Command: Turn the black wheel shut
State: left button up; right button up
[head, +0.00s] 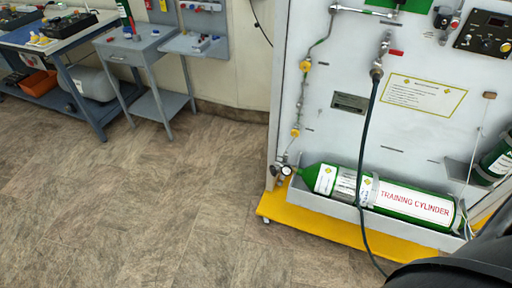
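I cannot clearly make out a black wheel. A green cylinder (412,203) labelled "TRAINING CYLINDER" lies on its side in a grey tray at the foot of a white panel. At its left end is a small valve and gauge fitting (285,171) with dark parts, too small to tell whether one is a wheel. A black knob-like part (442,17) sits at the panel's upper right, also too small to identify. Neither of my grippers is in view.
The white trainer panel (345,140) stands on a yellow base (330,228). A dark hose (363,150) hangs down its front to the floor. A blue bench (70,45) and grey cart (140,45) stand at the back left. The brown floor between is clear.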

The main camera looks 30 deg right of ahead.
aim_at(273, 170)
jog(key=i, duration=2)
jog(key=i+z, duration=0.35)
jog(key=i+j+z, duration=0.15)
jog(key=z, duration=0.2)
jog(key=i+j+z, duration=0.35)
jog(key=l+z, duration=0.1)
jog(key=z, duration=2.85)
